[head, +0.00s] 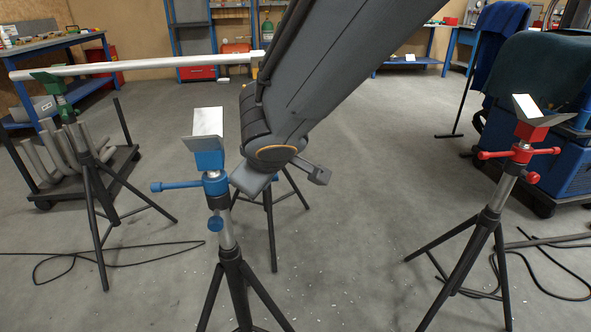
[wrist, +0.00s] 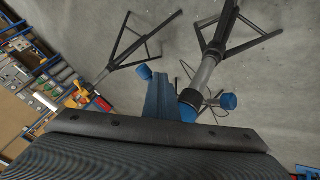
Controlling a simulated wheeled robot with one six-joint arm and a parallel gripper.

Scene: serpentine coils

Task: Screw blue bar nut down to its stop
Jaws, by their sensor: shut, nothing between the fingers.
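The blue bar nut (head: 214,186) sits on the centre stand, under a blue V-shaped head with a pale top face (head: 208,122). Its crossbar sticks out to the left (head: 165,187), and the right part is largely hidden behind my gripper. My gripper (head: 244,184) is shut and empty, just right of the nut. I cannot tell whether it touches the bar. In the wrist view the blue nut (wrist: 187,112) and blue knobs (wrist: 228,101) show just beyond the dark edge of my gripper (wrist: 160,130). The gap under the nut is not clear.
A green-headed stand (head: 62,95) at left bears a long white pipe (head: 140,66). Another stand (head: 268,215) is behind my gripper, its head hidden. A red stand (head: 520,150) is at right, before a blue machine (head: 550,160). Floor between the blue and red stands is clear.

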